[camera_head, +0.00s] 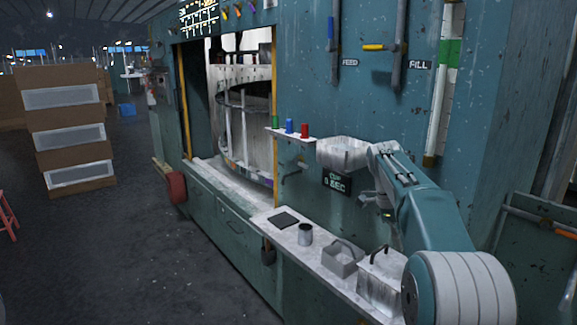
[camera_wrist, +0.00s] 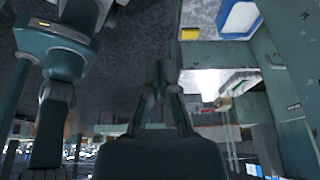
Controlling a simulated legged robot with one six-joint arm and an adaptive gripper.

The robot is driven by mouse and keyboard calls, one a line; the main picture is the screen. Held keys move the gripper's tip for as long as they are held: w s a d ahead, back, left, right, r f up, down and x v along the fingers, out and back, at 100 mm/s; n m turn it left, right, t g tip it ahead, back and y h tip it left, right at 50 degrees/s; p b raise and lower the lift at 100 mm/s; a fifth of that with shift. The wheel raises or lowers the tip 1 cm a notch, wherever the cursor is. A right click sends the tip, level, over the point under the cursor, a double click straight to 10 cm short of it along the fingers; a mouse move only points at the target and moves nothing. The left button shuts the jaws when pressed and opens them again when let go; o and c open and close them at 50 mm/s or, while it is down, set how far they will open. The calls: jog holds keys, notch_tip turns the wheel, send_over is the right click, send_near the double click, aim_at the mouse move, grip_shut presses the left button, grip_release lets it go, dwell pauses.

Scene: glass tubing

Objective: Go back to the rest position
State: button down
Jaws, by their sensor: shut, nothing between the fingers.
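My arm shows at the right of the head view, folded, with its pale upper joint level with the small shelf. My gripper (camera_wrist: 158,72) is in the middle of the wrist view, with its fingers together and nothing between them. In the head view a dark, small part that looks like the gripper (camera_head: 370,198) hangs below the arm's bend, in front of the teal machine wall (camera_head: 300,80). It is too small there to make out the fingers.
A white shelf (camera_head: 298,138) holds green, blue and red pieces (camera_head: 304,131). The lower ledge (camera_head: 272,214) carries a dark pad (camera_head: 284,219), a metal cup (camera_head: 306,235), a grey handled box (camera_head: 343,258) and a pale handled box (camera_head: 378,290).

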jog(key=s+a+r+n+t+y, duration=0.1)
jog(key=s+a+r+n+t, duration=0.15)
jog(key=s+n, duration=0.5)
jog(key=s+a+r+n+t, duration=0.2)
jog(key=s+a+n, duration=0.1)
jog(key=s+n, duration=0.45)
jog(key=s+a+f+n+t, duration=0.2)
jog(key=s+f+n, duration=0.2)
jog(key=s+n, duration=0.2)
jog(key=s+a+f+n+t+y, duration=0.1)
jog(key=s+a+f+n+t, duration=0.1)
jog(key=s+f+n, duration=0.2)
jog(key=s+n, duration=0.3)
jog(key=s, duration=0.2)
jog(key=shift+s+f+y, duration=0.3)
jog(key=shift+a, duration=0.1)
